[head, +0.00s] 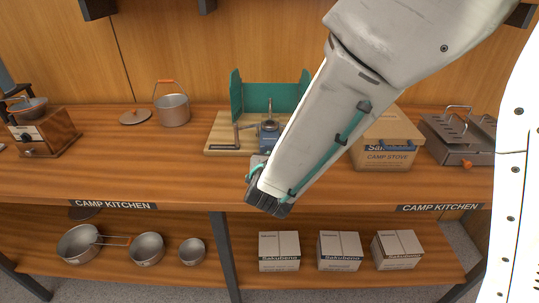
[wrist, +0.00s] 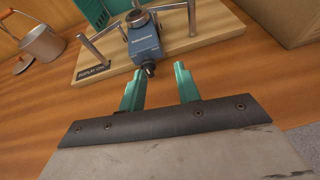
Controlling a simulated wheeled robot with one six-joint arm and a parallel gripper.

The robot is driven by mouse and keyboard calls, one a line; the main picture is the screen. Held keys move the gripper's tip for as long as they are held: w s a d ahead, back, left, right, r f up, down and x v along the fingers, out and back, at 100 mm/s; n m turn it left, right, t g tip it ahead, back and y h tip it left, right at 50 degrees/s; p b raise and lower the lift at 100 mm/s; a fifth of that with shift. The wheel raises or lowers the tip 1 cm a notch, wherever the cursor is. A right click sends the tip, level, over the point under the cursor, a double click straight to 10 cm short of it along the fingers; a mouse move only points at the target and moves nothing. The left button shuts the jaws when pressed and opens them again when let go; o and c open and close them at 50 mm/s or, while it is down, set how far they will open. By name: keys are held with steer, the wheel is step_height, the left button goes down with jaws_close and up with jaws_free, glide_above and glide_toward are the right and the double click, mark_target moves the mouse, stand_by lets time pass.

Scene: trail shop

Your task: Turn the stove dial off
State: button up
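A small camp stove with a blue body (head: 268,128) stands on a wooden display board (head: 220,139) on the counter, in front of a green windscreen (head: 270,97). In the wrist view the blue stove body (wrist: 145,42) has silver legs, and a small dark dial (wrist: 149,70) sticks out of its near end. My gripper (wrist: 160,84) is open and empty. Its two green fingers point at the stove, with the dial just beyond and between the fingertips, not visibly touched. In the head view my arm hides part of the stove and the dial.
A cardboard camp stove box (head: 388,158) stands right of the board, with a two-burner stove (head: 460,140) farther right. A pot (head: 172,109) and a grinder (head: 44,134) stand to the left. The lower shelf holds pans (head: 147,248) and cartons (head: 279,252). The counter's front strip is mostly clear.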

steer(key=shift+s+a+f+n+y, duration=0.15)
steer(key=shift+a+f+n, duration=0.15)
steer(key=shift+a, duration=0.15)
steer(key=shift+w+a+f+n+y, duration=0.15)
steer(key=shift+a+f+n, duration=0.15)
steer(key=shift+a, duration=0.15)
steer(key=shift+w+a+f, duration=0.15)
steer(key=shift+a+f, duration=0.05)
steer(key=shift+a, duration=0.05)
steer(key=x, duration=0.7)
steer(key=shift+c, duration=0.3)
steer(key=c, duration=0.6)
